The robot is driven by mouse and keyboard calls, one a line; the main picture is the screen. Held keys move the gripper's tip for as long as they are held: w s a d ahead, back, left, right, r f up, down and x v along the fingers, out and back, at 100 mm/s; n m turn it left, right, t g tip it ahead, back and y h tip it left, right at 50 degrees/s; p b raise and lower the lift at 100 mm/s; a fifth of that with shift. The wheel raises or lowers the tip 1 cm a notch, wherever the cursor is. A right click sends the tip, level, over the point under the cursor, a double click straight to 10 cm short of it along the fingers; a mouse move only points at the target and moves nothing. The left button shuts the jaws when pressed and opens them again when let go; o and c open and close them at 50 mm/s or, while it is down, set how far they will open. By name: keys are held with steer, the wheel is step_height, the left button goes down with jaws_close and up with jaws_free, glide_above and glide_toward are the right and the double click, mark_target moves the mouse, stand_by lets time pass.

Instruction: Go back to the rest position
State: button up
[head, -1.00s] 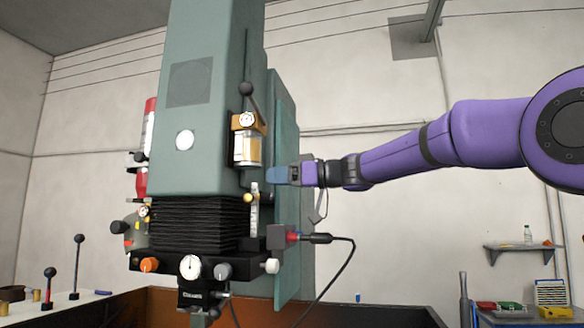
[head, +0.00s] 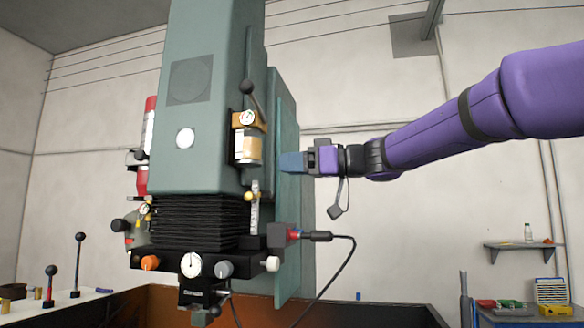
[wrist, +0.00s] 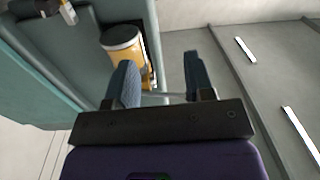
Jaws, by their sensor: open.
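My gripper (head: 291,162) is at the right side of the tall green machine column (head: 200,110) in the head view, at the end of my purple arm. In the wrist view its two blue fingers (wrist: 160,80) stand apart with nothing between them. A yellow canister with a dark top (wrist: 127,50) on the machine lies beyond the left finger. The same canister (head: 247,145) shows in the head view, left of the gripper and apart from it.
A lever with a black ball (head: 246,87) rises above the canister. A cable plug (head: 320,236) sticks out below my gripper. A wall shelf (head: 522,245) and a bench (head: 530,318) stand at the right. The space right of the column, around my arm, is clear.

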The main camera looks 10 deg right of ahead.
steer(key=s+d+f+m+h, duration=0.5)
steer(key=s+d+f, duration=0.2)
steer(key=s+f, duration=0.2)
steer(key=s+d+f+m+h, duration=0.5)
steer(key=s+f, duration=0.5)
steer(key=f, duration=0.3)
steer(key=s+d+f+m+h, duration=0.4)
steer(key=s+d+f+h, duration=0.2)
steer(key=s+d+f, duration=0.3)
step_height(320, 180, down, 2)
steer(key=shift+s+d+m+g+h, duration=0.2)
steer(key=shift+s+m+g+h, duration=0.15)
steer(key=shift+m+g+h, duration=0.05)
